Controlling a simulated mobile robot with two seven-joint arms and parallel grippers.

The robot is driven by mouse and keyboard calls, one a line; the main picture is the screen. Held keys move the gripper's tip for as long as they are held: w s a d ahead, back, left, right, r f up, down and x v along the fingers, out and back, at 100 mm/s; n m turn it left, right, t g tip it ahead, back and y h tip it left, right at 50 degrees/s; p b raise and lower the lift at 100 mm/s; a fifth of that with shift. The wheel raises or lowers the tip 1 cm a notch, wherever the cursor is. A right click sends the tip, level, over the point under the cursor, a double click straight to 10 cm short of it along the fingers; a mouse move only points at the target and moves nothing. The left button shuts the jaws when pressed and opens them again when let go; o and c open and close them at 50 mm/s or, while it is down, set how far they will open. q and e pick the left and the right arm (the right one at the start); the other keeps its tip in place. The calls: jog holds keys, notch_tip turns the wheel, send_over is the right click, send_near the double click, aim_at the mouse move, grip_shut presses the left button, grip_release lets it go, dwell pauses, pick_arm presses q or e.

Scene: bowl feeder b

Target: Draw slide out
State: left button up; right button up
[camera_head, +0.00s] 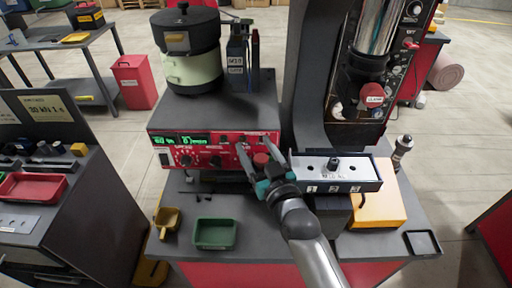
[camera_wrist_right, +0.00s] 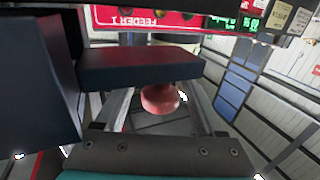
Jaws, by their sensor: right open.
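A red round knob (camera_head: 261,159) shows at the front of the red feeder control unit (camera_head: 190,150). In the right wrist view the red knob (camera_wrist_right: 160,98) sits on the near end of a dark block (camera_wrist_right: 140,68), which looks like the slide. My right gripper (camera_head: 256,150) is open, with its two fingers apart on either side of the knob. I cannot tell whether either finger touches it. Between the fingers in the wrist view (camera_wrist_right: 160,115) nothing else is held. My left gripper is not in view.
A white-topped box marked 1, 2, 3 (camera_head: 310,170) stands close to the right of my gripper. A green tray (camera_head: 215,233) and a yellow scoop (camera_head: 167,222) lie on the bench in front. A dark column (camera_head: 305,80) rises behind. Bare bench shows around the green tray.

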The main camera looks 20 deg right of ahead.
grip_shut()
dwell(0.7)
dwell(0.8)
